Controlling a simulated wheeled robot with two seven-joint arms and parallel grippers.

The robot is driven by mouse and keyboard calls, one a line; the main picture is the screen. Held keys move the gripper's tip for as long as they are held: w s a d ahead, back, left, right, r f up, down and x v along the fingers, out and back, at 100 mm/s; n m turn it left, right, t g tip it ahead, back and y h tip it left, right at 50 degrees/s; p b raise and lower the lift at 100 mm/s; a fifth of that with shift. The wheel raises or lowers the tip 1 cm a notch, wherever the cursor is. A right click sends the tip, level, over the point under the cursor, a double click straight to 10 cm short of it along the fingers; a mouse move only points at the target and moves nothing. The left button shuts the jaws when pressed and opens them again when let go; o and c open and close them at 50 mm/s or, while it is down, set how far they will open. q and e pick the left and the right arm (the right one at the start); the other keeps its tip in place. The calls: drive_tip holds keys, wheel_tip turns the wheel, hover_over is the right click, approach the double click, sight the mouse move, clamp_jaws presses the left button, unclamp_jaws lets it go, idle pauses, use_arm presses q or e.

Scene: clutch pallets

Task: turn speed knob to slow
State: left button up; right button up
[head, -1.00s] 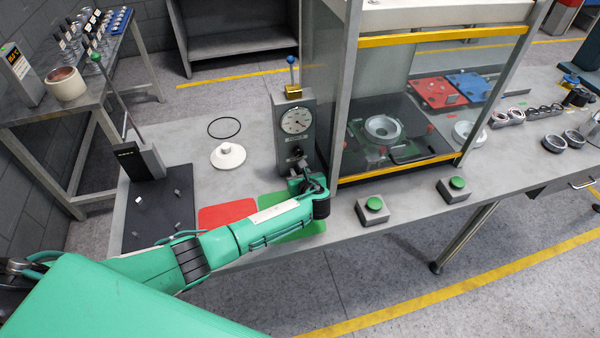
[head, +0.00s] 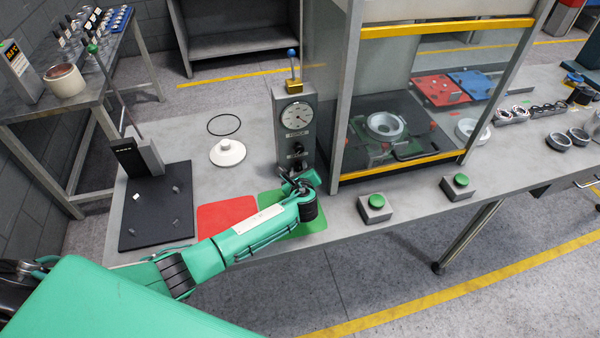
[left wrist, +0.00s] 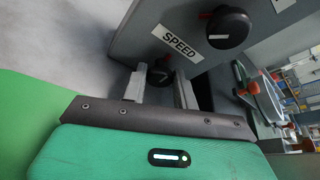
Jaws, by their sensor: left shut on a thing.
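A grey control box (head: 307,140) with a round dial stands on the table. Two dark knobs sit below the dial. In the left wrist view the upper knob (left wrist: 228,27) is black with a white mark and a red tip beside it. A white SPEED label (left wrist: 177,43) lies between it and a lower dark knob (left wrist: 160,70). My left gripper (left wrist: 160,82) has its two fingers on either side of the lower knob and is shut on it; the fingers partly hide this knob. In the head view my left gripper (head: 300,182) is low at the box's front. My right gripper is out of view.
A brass padlock (head: 294,87) and blue-tipped lever top the box. A framed press enclosure (head: 347,100) stands close on the right. Red (head: 227,218) and green (head: 312,222) mats lie in front. Green buttons (head: 377,201) sit to the right. A white lid (head: 228,152) is at left.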

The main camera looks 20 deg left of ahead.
use_arm(q)
drive_tip(key=shift+n+t+b, duration=0.3)
drive_tip(key=shift+n+b, duration=0.15)
drive_tip(key=shift+n, duration=0.05)
drive_tip(key=o, duration=0.9)
drive_tip(key=shift+o, duration=0.2)
drive_tip(key=shift+s+d, duration=0.1)
drive_tip(key=shift+s, duration=0.35)
drive_tip(key=b+v, duration=0.2)
drive_tip(key=v, duration=1)
drive_tip(key=shift+s+r, duration=0.3)
drive_tip(key=shift+s, duration=0.15)
